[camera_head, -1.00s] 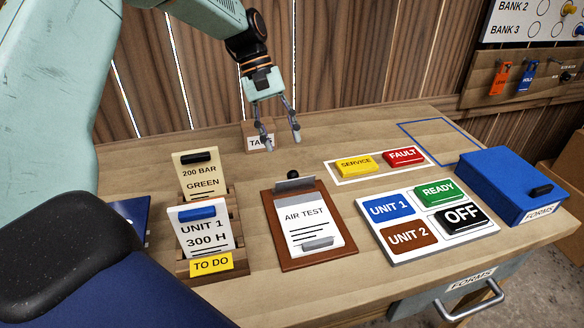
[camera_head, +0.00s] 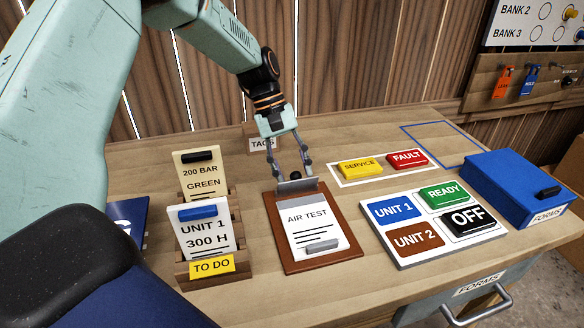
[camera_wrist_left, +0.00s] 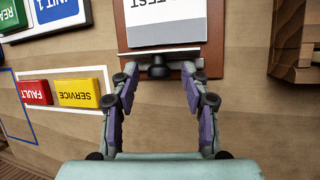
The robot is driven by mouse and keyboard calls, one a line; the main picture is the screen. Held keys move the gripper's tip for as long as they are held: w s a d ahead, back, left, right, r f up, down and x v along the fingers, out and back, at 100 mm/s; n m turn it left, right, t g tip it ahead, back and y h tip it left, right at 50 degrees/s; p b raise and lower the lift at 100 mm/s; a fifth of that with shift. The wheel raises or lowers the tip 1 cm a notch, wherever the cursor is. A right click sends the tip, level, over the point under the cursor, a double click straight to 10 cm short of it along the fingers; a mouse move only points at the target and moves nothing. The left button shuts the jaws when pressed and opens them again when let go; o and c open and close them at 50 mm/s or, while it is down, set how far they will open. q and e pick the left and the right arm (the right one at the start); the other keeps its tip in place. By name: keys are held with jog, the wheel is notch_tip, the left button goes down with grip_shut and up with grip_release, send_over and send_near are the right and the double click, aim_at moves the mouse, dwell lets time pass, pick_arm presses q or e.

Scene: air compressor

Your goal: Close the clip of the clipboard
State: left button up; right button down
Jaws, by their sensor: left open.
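The clipboard is a brown board (camera_head: 276,228) lying on the table, with a white AIR TEST sheet (camera_head: 313,226) on it. Its grey metal clip (camera_head: 297,186) stands tilted up at the far end of the board. In the left wrist view the clip (camera_wrist_left: 190,53) is seen almost edge-on, with a dark round knob (camera_wrist_left: 158,71) on its near side. My left gripper (camera_head: 292,171) is open and empty, just behind the clip. In the left wrist view its fingertips (camera_wrist_left: 160,75) are on either side of the knob, with gaps. My right gripper is not in view.
Card holders (camera_head: 236,216) stand left of the clipboard. A sign board (camera_head: 394,237) with label blocks is on the right, with SERVICE (camera_head: 360,169) and FAULT (camera_head: 408,158) blocks behind it. A TAGS box (camera_head: 262,145) is near the wall. A blue FORMS box (camera_head: 520,185) is far right.

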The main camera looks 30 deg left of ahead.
pick_arm(q)
jog(key=shift+w+d, duration=0.1)
jog(key=shift+c, duration=1.3)
jog(key=c, duration=0.3)
grip_shut()
